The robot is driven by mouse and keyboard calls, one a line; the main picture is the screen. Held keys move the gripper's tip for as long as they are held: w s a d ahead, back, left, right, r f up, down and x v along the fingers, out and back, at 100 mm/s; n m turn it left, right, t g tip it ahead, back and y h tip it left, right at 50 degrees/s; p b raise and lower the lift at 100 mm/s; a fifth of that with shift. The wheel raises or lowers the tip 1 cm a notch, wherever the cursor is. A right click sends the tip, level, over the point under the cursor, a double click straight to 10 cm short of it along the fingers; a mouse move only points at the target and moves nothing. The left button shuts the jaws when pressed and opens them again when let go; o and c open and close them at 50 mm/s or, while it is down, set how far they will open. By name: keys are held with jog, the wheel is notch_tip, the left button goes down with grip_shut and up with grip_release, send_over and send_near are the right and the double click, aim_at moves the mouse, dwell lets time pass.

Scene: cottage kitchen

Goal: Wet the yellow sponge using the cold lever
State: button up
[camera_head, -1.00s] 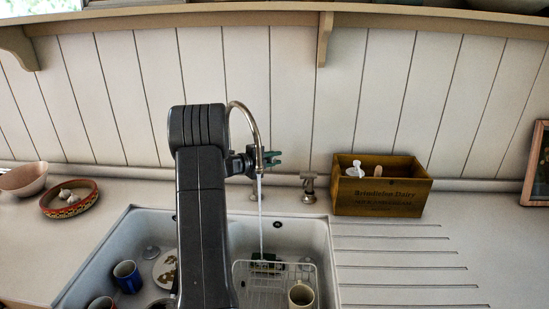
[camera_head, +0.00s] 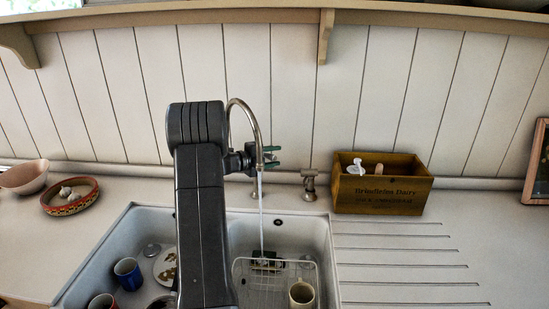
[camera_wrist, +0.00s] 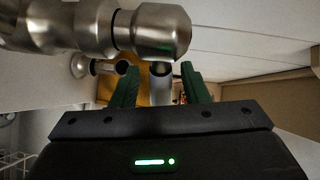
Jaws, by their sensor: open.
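The tap's curved metal spout (camera_head: 246,108) rises behind the sink, and a thin stream of water (camera_head: 261,215) runs from it into the right basin. In the wrist view, a thick metal tap part (camera_wrist: 150,32) crosses the top, close to my gripper. My gripper (camera_head: 273,157) is open beside the spout; its green fingers (camera_wrist: 160,84) stand either side of a vertical metal pipe (camera_wrist: 161,88), and I cannot tell if they touch it. A small dark and yellowish object (camera_head: 266,263) lies under the stream in the rack, perhaps the sponge. I cannot tell which lever is cold.
A metal fitting (camera_head: 309,185) stands right of the spout, beside a wooden box (camera_head: 383,196). A wire rack (camera_head: 240,281) with a cream mug (camera_head: 301,294) sits in the right basin. Mugs (camera_head: 127,273) and a plate are in the left basin. The ridged drainboard (camera_head: 400,255) is clear.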

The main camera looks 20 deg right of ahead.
jog(key=b+v, duration=0.3)
jog(key=v, duration=1)
jog(key=shift+a, duration=0.15)
